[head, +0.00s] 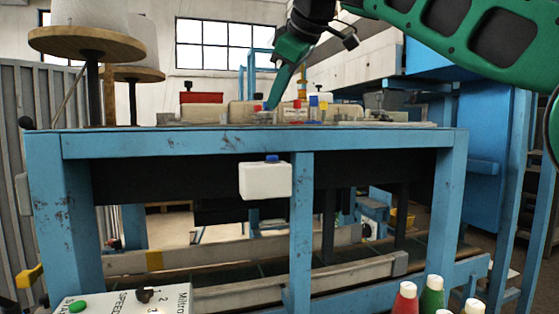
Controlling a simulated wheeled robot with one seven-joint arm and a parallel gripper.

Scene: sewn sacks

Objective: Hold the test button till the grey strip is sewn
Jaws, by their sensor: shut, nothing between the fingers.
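My gripper (268,106) reaches down from the upper right. Its green fingers are shut and empty, with the tips low over the table top beside a small blue part. I cannot tell whether the tips touch anything. Small coloured parts, red (297,104), blue (313,101) and yellow (323,105), stand just right of the tips. I cannot tell which part is the test button. The table top is seen almost edge-on, so I cannot make out the grey strip.
The blue worn table (250,145) fills the middle. A white box with a blue cap (265,181) hangs under its front edge. Large white thread cones (95,25) stand left. A control panel (130,300) and red and green cones (432,295) are in front.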

